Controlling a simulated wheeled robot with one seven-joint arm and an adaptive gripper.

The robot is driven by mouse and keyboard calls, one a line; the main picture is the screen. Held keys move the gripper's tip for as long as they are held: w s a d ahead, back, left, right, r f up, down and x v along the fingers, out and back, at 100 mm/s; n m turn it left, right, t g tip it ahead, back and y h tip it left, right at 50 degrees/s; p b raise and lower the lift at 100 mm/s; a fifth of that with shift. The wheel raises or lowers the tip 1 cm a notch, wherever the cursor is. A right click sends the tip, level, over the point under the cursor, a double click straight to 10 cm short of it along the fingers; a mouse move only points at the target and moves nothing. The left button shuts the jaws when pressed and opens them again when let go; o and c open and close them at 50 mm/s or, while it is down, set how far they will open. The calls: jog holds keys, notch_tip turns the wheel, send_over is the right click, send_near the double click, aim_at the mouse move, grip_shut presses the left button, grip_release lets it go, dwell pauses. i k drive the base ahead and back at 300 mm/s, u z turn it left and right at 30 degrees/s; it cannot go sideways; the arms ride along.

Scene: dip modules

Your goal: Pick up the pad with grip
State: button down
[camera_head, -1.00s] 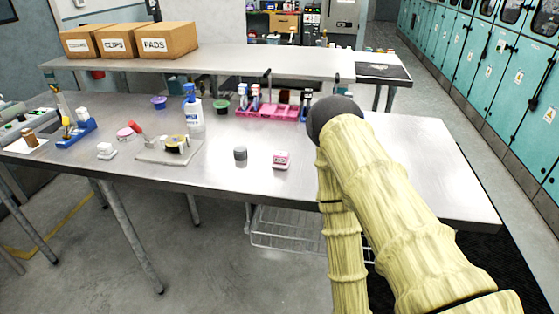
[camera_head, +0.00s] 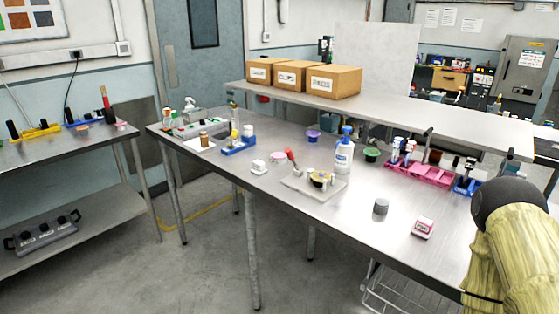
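Which object is the pad with grip is not certain at this size. A small white block with a raised top (camera_head: 258,167) lies on the metal workbench (camera_head: 330,225), left of a grey tray. A small red and white block with a label (camera_head: 422,228) lies farther right, near the bench's front edge. A dark grey cylinder (camera_head: 381,206) stands just left of it. Part of my yellow-sleeved arm with a dark round joint shows at the right edge. My gripper is not in view.
The grey tray (camera_head: 318,190) holds a yellow and black round item. A white bottle with blue top (camera_head: 344,150) stands behind it. A pink rack (camera_head: 425,172) is at the right back. Cardboard boxes (camera_head: 333,81) sit on the raised shelf. The bench's front right is mostly clear.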

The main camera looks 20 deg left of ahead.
aim_at(423, 229)
jog(key=u, duration=1.5)
jog(key=k, duration=0.75)
jog(key=z, duration=1.15)
